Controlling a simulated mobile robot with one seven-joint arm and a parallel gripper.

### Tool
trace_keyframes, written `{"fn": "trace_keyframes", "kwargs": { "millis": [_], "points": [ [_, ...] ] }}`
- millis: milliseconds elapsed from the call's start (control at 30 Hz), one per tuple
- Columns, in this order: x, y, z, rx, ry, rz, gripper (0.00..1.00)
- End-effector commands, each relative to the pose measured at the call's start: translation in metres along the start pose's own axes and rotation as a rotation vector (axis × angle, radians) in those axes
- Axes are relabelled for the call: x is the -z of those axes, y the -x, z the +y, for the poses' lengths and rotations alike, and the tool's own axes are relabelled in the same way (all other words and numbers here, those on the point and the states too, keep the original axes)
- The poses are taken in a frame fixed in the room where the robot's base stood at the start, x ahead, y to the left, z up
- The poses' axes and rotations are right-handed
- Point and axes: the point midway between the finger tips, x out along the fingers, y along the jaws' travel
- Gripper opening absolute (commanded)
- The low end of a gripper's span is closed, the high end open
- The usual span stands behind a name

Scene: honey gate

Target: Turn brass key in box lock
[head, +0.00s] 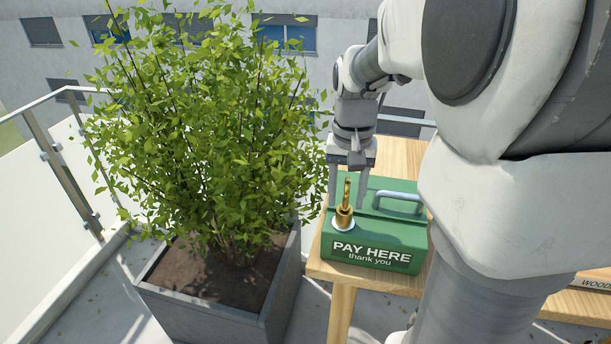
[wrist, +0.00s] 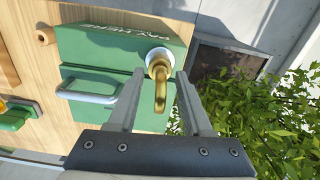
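The green cash box (head: 375,238), lettered "PAY HERE thank you", sits on a wooden table. The brass key (head: 345,207) stands upright in the white-ringed round lock (head: 343,224) at the box's left end. My gripper (head: 348,192) points down at the key from behind it. In the wrist view, my gripper (wrist: 160,76) is open, and the key (wrist: 160,92) shows between its two fingers with a gap on each side. The lock ring (wrist: 158,58) lies just beyond the fingertips. Whether a finger touches the key is not clear.
A grey metal carry handle (head: 398,197) rises from the box lid beside the lock. A leafy shrub in a grey planter (head: 210,310) stands close to the left of the table (head: 341,275). A yellow and green object (wrist: 14,114) lies at the wrist view's left edge.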

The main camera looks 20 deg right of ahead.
Motion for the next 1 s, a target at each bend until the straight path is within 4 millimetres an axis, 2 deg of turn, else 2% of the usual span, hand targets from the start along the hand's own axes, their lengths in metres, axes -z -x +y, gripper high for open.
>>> {"fn": "trace_keyframes", "kwargs": {
  "millis": [267,800,1000],
  "points": [
    [0.0,0.005,0.0,0.0,0.001,0.0,0.5],
    [0.0,0.058,0.0,0.0,0.002,0.0,0.5],
    [0.0,0.06,0.0,0.0,0.002,-0.001,0.5]
  ]
}}
